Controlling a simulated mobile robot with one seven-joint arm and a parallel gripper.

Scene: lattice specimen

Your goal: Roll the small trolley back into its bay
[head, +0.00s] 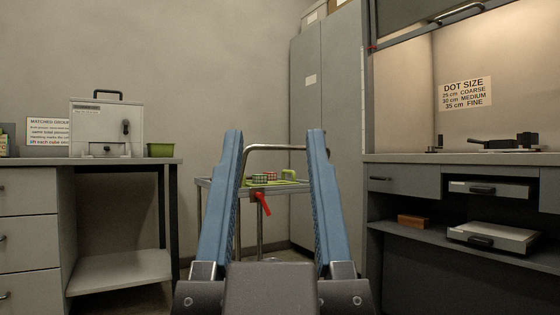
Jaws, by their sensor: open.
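The small trolley (203,184) stands on the floor ahead, between the left bench and the tall cabinet. Its steel push handle (275,147) rises as an arch, and a red lever (263,202) hangs at its front. A green tray (290,184) with small checkered pieces (259,180) lies on top. My gripper (275,139) is open, its two blue fingers pointing up in the foreground. The handle shows between the fingers but appears farther off; I see no contact. The fingers and palm hide parts of the trolley. I cannot tell which space is its bay.
The left bench (165,161) carries a grey box (107,127) and a green bin (160,150), with an open space and low shelf (120,268) below. A tall grey cabinet (307,120) stands behind the trolley. The right bench (400,158) has drawers and a dark open underside.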

